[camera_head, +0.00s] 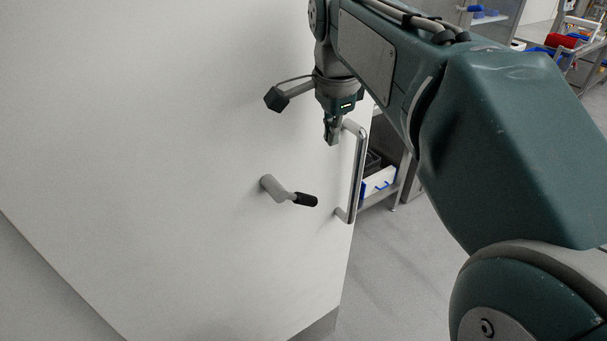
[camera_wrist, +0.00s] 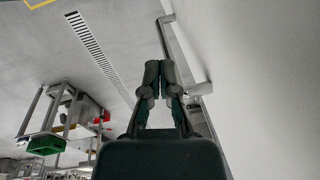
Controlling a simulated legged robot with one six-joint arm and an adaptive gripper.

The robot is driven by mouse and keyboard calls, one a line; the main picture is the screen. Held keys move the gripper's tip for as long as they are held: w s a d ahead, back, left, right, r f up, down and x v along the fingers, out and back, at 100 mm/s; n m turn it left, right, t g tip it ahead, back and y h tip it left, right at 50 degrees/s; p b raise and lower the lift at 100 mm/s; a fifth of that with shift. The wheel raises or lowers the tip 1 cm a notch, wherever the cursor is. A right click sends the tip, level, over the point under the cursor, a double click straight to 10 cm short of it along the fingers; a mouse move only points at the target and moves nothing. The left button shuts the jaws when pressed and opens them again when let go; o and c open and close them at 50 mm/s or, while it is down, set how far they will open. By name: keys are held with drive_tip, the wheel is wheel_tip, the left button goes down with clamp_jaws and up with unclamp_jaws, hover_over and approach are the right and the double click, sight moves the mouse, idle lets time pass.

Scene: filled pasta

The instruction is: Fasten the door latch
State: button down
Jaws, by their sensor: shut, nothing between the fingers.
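The white door (camera_head: 170,130) fills the left of the head view. A latch lever (camera_head: 285,192) with a black grip sticks out from its face, pointing right and slightly down. A metal pull handle (camera_head: 358,175) stands upright near the door's right edge. My gripper (camera_head: 332,140) is shut and empty, pointing down beside the upper end of the pull handle and above the latch lever. In the wrist view my gripper (camera_wrist: 160,66) shows its fingertips together, close to the pull handle (camera_wrist: 178,50), with the door (camera_wrist: 265,80) on the right. The latch lever is not clearly visible there.
Beyond the door's edge stands a shelf (camera_head: 380,182) with a blue and white bin. A workbench with red and blue items (camera_head: 565,42) is at the far upper right. The floor (camera_head: 385,290) right of the door is clear. A trolley (camera_wrist: 55,130) shows in the wrist view.

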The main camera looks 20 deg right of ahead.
hover_over(313, 197)
drive_tip(key=d, duration=0.3)
wheel_tip(313, 197, down, 9)
drive_tip(key=f, duration=0.1)
drive_tip(key=a+f, duration=0.2)
drive_tip(key=shift+s+a, duration=0.2)
drive_tip(key=shift+s, duration=0.05)
drive_tip(key=shift+a+f, duration=0.4)
drive_tip(key=shift+f, duration=0.05)
